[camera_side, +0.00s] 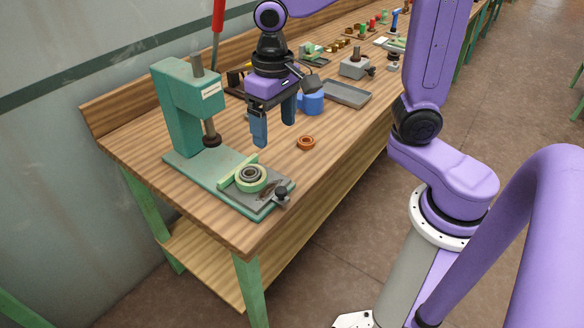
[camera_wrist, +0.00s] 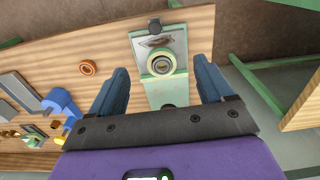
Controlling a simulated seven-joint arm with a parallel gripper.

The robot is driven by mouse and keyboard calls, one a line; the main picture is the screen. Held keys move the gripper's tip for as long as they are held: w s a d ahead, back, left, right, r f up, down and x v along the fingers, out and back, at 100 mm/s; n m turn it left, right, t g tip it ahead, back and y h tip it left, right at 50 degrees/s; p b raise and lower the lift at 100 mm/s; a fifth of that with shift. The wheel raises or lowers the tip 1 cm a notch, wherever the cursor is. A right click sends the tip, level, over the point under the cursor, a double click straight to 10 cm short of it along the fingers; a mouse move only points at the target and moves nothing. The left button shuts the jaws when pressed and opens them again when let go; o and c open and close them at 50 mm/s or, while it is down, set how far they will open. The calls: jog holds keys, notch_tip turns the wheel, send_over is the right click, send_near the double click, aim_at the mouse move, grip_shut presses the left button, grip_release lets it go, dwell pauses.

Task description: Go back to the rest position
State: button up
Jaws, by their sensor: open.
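My gripper (camera_side: 274,124) is open and empty, held above the workbench to the right of the green press (camera_side: 181,108). In the wrist view my gripper (camera_wrist: 160,90) shows its two blue fingers spread wide, with nothing between them but the view of the press base below. A bearing-like ring part (camera_side: 250,176) sits in a pale green round holder on the press base (camera_side: 205,166). This ring also shows in the wrist view (camera_wrist: 163,67).
An orange ring (camera_side: 306,143) lies on the wooden bench (camera_side: 285,200), right of my gripper. A blue part (camera_side: 311,102) and a grey tray (camera_side: 346,93) are behind it. A grey block (camera_side: 355,66) and several small parts stand farther back. The bench front is clear.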

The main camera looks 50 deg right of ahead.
jog(key=s+d+f+n, duration=0.1)
jog(key=s+d+n, duration=0.1)
jog(key=s+n, duration=0.4)
jog(key=s+d+f+n, duration=0.1)
jog(key=s+d+n, duration=0.2)
jog(key=s, duration=0.9)
jog(key=n, duration=0.3)
jog(key=shift+d+f, duration=0.3)
jog(key=shift+f, duration=0.1)
